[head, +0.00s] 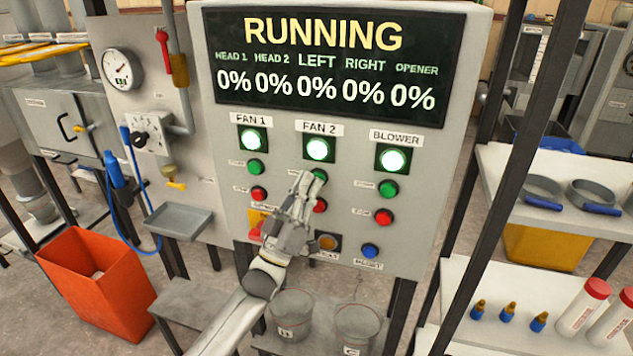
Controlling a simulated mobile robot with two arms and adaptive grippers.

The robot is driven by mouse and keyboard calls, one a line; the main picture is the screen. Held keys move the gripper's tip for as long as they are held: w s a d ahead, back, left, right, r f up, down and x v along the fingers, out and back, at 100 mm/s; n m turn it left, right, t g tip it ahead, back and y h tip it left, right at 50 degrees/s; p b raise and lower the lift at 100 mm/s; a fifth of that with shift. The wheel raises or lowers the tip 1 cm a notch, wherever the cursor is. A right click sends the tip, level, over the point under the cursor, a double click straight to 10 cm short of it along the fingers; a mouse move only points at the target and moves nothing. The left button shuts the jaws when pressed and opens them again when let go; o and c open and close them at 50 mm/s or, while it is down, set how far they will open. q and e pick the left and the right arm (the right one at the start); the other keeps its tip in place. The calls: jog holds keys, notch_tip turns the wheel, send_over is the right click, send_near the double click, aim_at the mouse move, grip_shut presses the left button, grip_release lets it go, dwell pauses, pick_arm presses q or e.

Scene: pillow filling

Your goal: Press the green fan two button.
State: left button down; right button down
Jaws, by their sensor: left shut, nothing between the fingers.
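The control panel (450,100) has a dark screen (340,60) that reads RUNNING, with several 0% values. The fan 2 lamp (318,150) is lit bright green-white. Below it is the green fan two button (320,174), partly covered by my left gripper. My left gripper (307,180) is shut and empty, with its fingertips at the left edge of that button. I cannot tell whether they touch it. The red fan 2 button (320,206) shows just right of the gripper's fingers. My right gripper is not in view.
Fan 1 (255,167) and blower (388,188) green buttons flank it, with red buttons below. A blue reset button (370,250) is lower right. Grey buckets (357,325) stand under the panel. An orange bin (95,275) is at left, shelves (530,220) at right.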

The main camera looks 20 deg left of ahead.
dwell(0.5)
pick_arm(q)
jog(key=shift+s+p, duration=0.45)
jog(key=shift+s, duration=0.4)
jog(key=s+p, duration=0.2)
jog(key=s, duration=0.3)
jog(key=shift+a, duration=0.1)
dwell(0.4)
